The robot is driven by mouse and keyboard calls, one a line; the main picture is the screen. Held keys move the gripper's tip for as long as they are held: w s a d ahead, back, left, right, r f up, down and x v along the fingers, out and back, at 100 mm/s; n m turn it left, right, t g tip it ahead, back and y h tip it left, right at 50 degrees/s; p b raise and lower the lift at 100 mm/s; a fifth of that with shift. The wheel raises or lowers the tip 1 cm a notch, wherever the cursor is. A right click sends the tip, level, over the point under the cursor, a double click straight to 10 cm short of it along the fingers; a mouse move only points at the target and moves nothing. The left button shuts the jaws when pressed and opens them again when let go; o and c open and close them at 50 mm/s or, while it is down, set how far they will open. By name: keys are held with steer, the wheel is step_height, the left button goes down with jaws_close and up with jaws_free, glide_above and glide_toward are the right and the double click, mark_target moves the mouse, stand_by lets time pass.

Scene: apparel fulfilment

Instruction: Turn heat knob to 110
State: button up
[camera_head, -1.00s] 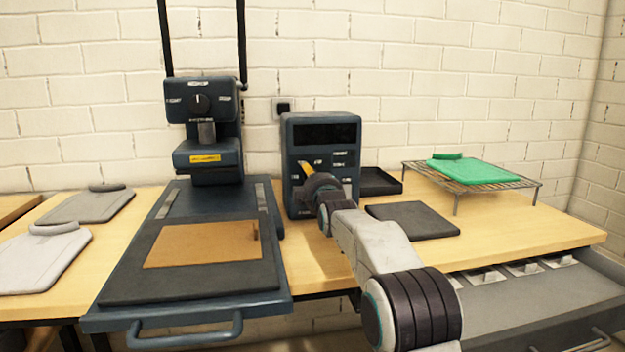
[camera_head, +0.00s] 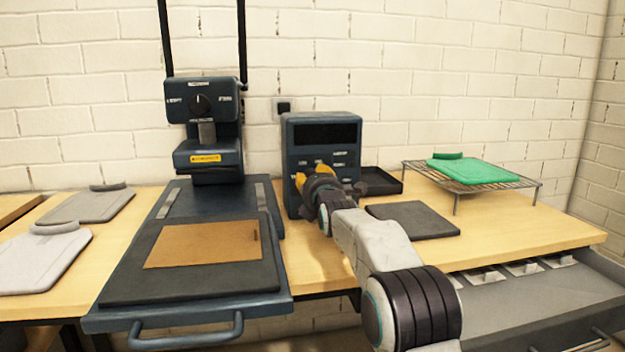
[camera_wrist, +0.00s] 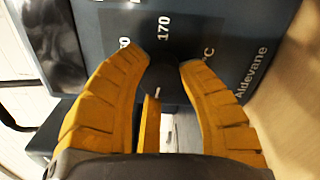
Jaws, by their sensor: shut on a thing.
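The dark control box (camera_head: 293,140) with a black display stands upright on the table beside the heat press (camera_head: 204,100). My gripper (camera_head: 312,178) is at the box's front face. In the wrist view, the yellow fingers of my gripper (camera_wrist: 163,68) are shut on a round black knob (camera_wrist: 160,84), one finger on each side. A small light mark shows on the knob. The printed "170" and "°C" are readable on the box face (camera_wrist: 220,42); another label is partly hidden by the left finger. In the head view the gripper and wrist hide the knob.
The press's lower platen carries a brown sheet (camera_head: 205,245). A black tray (camera_head: 385,183) and a dark pad (camera_head: 415,220) lie right of the box. A green folded garment (camera_head: 475,171) rests on a wire rack (camera_head: 525,184). Grey garments (camera_head: 90,206) lie at left.

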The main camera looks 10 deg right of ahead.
steer(key=shift+d+r+n, duration=0.1)
steer(key=shift+d+n, duration=0.05)
steer(key=shift+n, duration=0.85)
steer(key=o, duration=1.2)
steer(key=shift+s, duration=0.1)
steer(key=shift+s, duration=5.85)
